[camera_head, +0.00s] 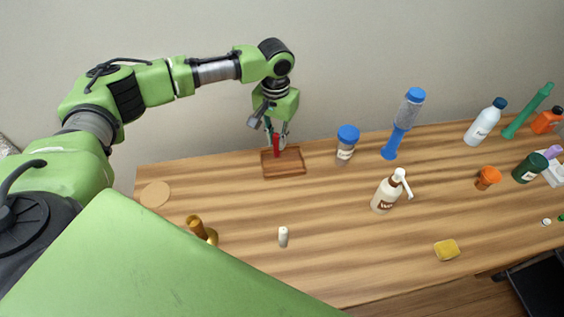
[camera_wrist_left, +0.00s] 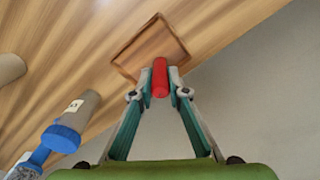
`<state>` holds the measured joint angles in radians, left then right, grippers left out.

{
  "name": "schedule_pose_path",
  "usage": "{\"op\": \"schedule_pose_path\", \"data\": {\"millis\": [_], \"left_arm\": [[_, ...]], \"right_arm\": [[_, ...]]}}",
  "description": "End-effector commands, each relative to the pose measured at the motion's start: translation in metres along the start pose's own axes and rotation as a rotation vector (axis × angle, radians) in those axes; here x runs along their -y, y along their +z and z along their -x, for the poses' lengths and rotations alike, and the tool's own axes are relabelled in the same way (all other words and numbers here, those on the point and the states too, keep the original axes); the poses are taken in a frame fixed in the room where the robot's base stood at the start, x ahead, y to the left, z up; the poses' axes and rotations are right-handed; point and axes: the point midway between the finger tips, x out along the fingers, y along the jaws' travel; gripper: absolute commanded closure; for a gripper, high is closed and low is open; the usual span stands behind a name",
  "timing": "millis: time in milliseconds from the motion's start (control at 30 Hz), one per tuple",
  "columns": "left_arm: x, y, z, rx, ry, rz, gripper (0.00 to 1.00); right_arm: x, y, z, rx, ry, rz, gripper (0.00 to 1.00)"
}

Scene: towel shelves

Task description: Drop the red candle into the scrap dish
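The red candle (camera_head: 276,146) is upright between the fingertips of my left gripper (camera_head: 277,133), over the square brown wooden dish (camera_head: 296,170) at the back of the table. In the left wrist view, both fingers (camera_wrist_left: 160,90) press on the sides of the candle (camera_wrist_left: 160,72), so the gripper is shut on it. The dish (camera_wrist_left: 172,34) lies beyond the candle's far end there and looks empty. I cannot tell whether the candle's lower end touches the dish. My right gripper is not in view.
A blue-lidded jar (camera_head: 346,146) stands right of the dish, with a blue bottle (camera_head: 399,130) beyond it. A pump bottle (camera_head: 387,193), a white candle (camera_head: 283,237), a brass candlestick (camera_head: 201,229) and a yellow sponge (camera_head: 446,249) stand nearer. A round coaster (camera_head: 155,194) lies left.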

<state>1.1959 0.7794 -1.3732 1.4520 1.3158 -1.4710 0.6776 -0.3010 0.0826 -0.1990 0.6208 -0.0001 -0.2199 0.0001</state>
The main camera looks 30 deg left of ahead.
Motion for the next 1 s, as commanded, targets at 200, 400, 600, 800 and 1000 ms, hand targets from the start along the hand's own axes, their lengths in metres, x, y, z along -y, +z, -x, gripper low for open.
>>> {"op": "schedule_pose_path", "data": {"millis": [200,400,600,800,1000], "left_arm": [[0.0,0.0,0.0,0.0,0.0,0.0,0.66],[0.0,0.0,0.001,0.0,0.0,0.0,0.66],[0.0,-0.001,0.024,-0.003,0.001,-0.001,0.66],[-0.001,-0.001,0.067,-0.004,0.002,-0.001,0.66],[0.0,-0.001,0.103,-0.002,0.001,0.0,0.66]], "right_arm": [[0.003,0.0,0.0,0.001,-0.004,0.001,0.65],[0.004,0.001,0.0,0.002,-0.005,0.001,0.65],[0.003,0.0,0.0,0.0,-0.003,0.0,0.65],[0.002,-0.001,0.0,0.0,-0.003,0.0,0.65],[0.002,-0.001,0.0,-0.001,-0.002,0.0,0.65]]}}
